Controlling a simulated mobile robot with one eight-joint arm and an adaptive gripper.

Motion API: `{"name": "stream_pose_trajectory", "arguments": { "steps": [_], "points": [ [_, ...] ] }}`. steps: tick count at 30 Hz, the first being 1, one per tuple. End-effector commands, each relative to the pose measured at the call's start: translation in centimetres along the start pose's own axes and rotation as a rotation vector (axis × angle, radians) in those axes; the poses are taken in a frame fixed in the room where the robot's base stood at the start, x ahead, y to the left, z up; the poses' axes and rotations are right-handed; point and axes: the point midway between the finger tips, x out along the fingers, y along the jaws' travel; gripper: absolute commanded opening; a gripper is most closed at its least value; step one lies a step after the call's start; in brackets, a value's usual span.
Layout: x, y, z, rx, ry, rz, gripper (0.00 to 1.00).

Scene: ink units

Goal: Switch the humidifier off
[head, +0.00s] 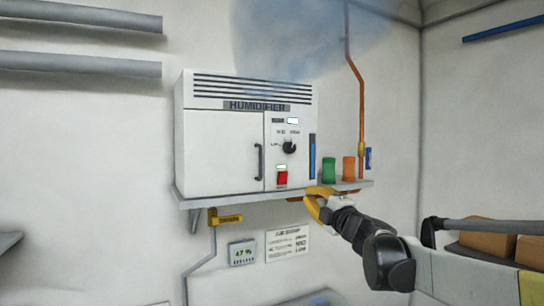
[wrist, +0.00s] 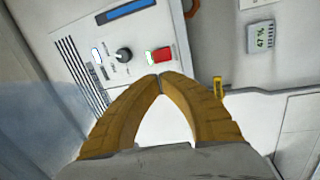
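The humidifier (head: 222,150) is a white box with a vented top and a labelled front, standing on a wall shelf. Its red switch (head: 282,179) is low on the right front panel, below a small lit indicator (head: 281,167). A black knob (head: 289,147) sits higher up. Bluish mist (head: 290,40) hangs above the box. My gripper (head: 312,199) has yellow fingers and is at the shelf's front edge, right of and below the switch. In the wrist view the fingertips (wrist: 159,80) meet, empty, and appear just short of the red switch (wrist: 161,55); contact cannot be told.
Green (head: 328,170) and orange (head: 349,169) containers stand on the shelf (head: 240,197) right of the humidifier. A copper pipe (head: 361,110) runs down the wall behind. Below hang a yellow-handled valve (head: 228,219), a 47 % display (head: 242,254) and a notice (head: 287,244).

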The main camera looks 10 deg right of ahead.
Motion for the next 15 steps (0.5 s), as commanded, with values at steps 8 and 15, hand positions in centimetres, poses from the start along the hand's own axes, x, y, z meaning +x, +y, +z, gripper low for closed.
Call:
{"name": "stream_pose_trajectory", "arguments": {
  "steps": [8,15],
  "points": [
    [1.47,1.12,-0.59,-0.069,0.069,-0.010,0.00],
    [1.44,1.00,-0.59,-0.069,0.069,-0.010,0.00]
  ]
}}
